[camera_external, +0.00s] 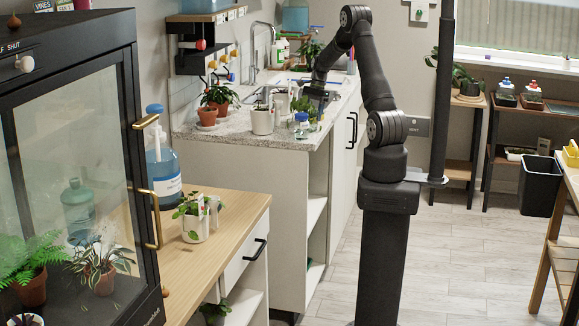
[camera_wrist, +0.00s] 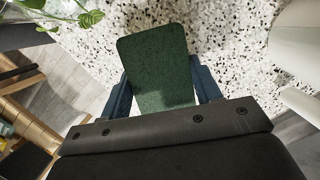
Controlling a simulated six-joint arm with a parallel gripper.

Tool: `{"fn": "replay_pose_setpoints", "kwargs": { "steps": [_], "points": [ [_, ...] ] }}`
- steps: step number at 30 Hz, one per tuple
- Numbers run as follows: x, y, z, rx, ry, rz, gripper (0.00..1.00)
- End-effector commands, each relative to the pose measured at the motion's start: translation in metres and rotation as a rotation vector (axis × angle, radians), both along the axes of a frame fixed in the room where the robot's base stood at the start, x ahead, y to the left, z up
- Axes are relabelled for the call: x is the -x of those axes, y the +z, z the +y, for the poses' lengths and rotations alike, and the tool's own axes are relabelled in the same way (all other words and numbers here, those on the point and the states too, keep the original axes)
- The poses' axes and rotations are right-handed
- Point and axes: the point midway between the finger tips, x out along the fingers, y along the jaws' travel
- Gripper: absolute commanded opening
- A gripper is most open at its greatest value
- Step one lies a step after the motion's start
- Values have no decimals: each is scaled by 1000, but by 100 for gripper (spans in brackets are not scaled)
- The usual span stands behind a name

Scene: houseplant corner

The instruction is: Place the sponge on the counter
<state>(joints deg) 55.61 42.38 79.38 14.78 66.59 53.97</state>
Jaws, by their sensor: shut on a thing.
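The sponge (camera_wrist: 153,58) is a dark green flat block with rounded corners. In the wrist view it stands between the two blue-grey fingers of my gripper (camera_wrist: 162,90), which is shut on it. The speckled counter (camera_wrist: 235,35) shows beyond and below the sponge; I cannot tell how large the gap is, or whether they touch. In the external view my gripper (camera_external: 317,92) is over the far part of the counter (camera_external: 225,131), near the sink. The sponge cannot be made out clearly there.
Potted plants, including a white pot (camera_external: 262,121) and a terracotta pot (camera_external: 207,116), stand on the counter's near part. A small blue-capped jar (camera_external: 301,123) stands near its right edge. In the wrist view, leaves (camera_wrist: 88,18) hang at upper left and pale rounded objects (camera_wrist: 297,40) stand at right.

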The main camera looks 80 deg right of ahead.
Motion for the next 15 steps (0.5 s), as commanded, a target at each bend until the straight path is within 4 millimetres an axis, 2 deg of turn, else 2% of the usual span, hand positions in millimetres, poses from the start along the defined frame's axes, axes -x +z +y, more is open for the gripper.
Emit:
{"fn": "replay_pose_setpoints", "kwargs": {
  "steps": [8,9,11,15],
  "points": [
    [0,-3,0,0,0,1,37],
    [0,-3,0,0,0,0,66],
    [0,-3,0,0,0,0,77],
    [0,-3,0,0,0,0,80]
  ]
}}
